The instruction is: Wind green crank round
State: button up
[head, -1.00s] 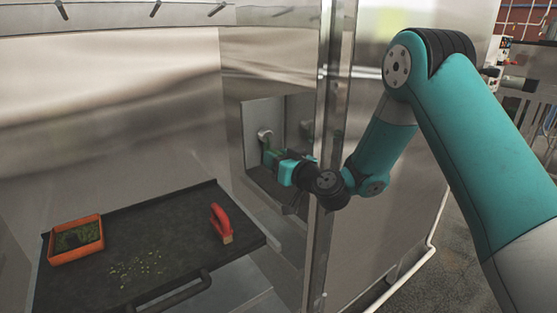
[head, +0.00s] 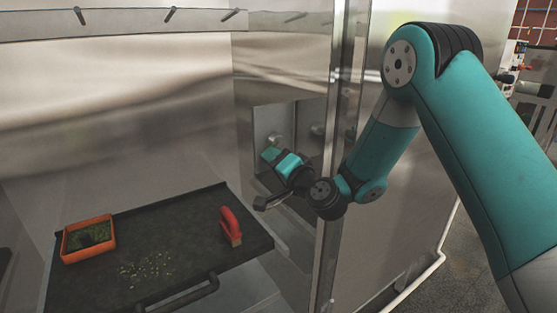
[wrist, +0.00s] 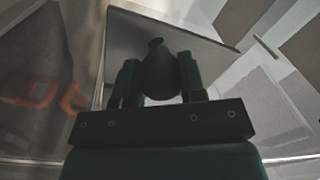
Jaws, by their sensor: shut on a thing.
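The green crank's handle (wrist: 158,68) is a dark green, bulb-shaped grip in the wrist view. The two fingers of my gripper (wrist: 157,84) stand on either side of it, shut on it. In the head view my gripper (head: 268,152) reaches into a metal recess in the side wall and points up and to the left. A pale round metal fitting (head: 277,138) shows on the recess wall just beside the fingertips. The crank's arm is mostly hidden by my gripper in the head view.
A dark tray table (head: 190,262) carries an orange box of green stuff (head: 88,252), a red-handled tool (head: 231,227) and scattered pale bits (head: 146,271). A metal post (head: 340,120) stands close to my forearm. The recess walls are close around my gripper.

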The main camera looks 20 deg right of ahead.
jog(key=shift+s+a+r+m+p, duration=0.15)
jog(key=shift+r+m+p, duration=0.15)
jog(key=shift+m, duration=0.35)
jog(key=shift+w+a+r+m+p, duration=0.15)
jog(key=shift+m+p, duration=0.2)
jog(key=shift+m, duration=0.25)
jog(key=shift+s+a+r+m+p, duration=0.1)
jog(key=shift+r+m+p, duration=0.2)
jog(key=shift+m, duration=0.35)
jog(key=o, duration=0.9)
jog(key=shift+s+f, duration=0.1)
jog(key=shift+f, duration=0.05)
